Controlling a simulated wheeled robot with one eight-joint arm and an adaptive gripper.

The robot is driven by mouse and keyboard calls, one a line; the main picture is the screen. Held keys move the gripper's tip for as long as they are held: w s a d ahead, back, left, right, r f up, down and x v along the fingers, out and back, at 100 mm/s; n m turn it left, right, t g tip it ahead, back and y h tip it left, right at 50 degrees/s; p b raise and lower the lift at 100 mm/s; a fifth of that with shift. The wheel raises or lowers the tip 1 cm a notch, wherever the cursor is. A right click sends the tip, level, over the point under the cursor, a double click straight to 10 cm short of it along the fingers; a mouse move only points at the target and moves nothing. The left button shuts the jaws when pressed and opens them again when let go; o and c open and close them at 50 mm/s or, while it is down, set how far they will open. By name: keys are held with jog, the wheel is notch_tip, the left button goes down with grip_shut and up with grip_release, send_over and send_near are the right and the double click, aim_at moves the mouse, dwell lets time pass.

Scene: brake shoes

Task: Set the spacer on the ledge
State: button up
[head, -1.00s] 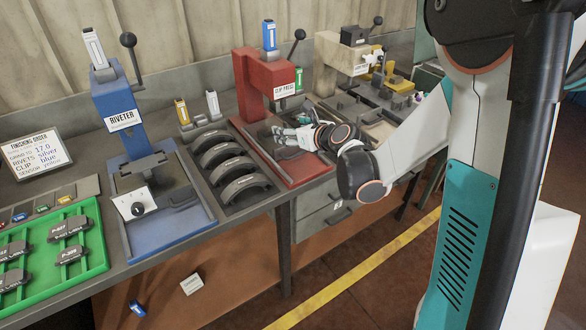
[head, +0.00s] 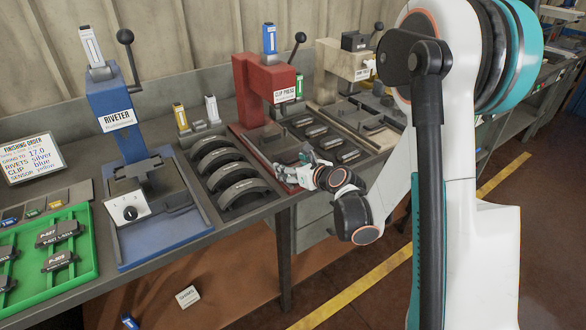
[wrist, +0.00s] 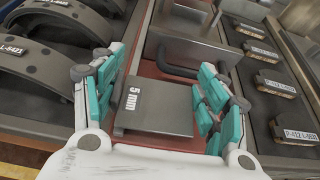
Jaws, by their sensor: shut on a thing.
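The spacer (wrist: 155,108) is a flat grey block marked "5 mm". In the wrist view it lies between the teal-padded fingers of my gripper (wrist: 163,62), which is shut on it. In the head view my gripper (head: 298,172) is low over the front part of the red clip press (head: 265,82) base. The spacer cannot be made out clearly there. In the wrist view a grey block with a dark handle (wrist: 180,66) stands just beyond the spacer on the red base (wrist: 150,70). I cannot tell which surface is the ledge, or whether the spacer touches the base.
A tray of curved brake shoes (head: 228,168) lies left of the press. A tray of several small labelled pads (wrist: 273,80) lies to its right. The blue riveter (head: 120,115) and green tray (head: 60,262) are farther left. The press lever (head: 300,38) rises above.

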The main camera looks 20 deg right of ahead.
jog(key=shift+f, duration=0.1)
jog(key=shift+f+b, duration=0.3)
jog(key=shift+b, duration=0.2)
jog(key=shift+f, duration=0.2)
jog(key=o, duration=1.1)
jog(key=shift+o, duration=0.2)
jog(key=shift+r, duration=0.15)
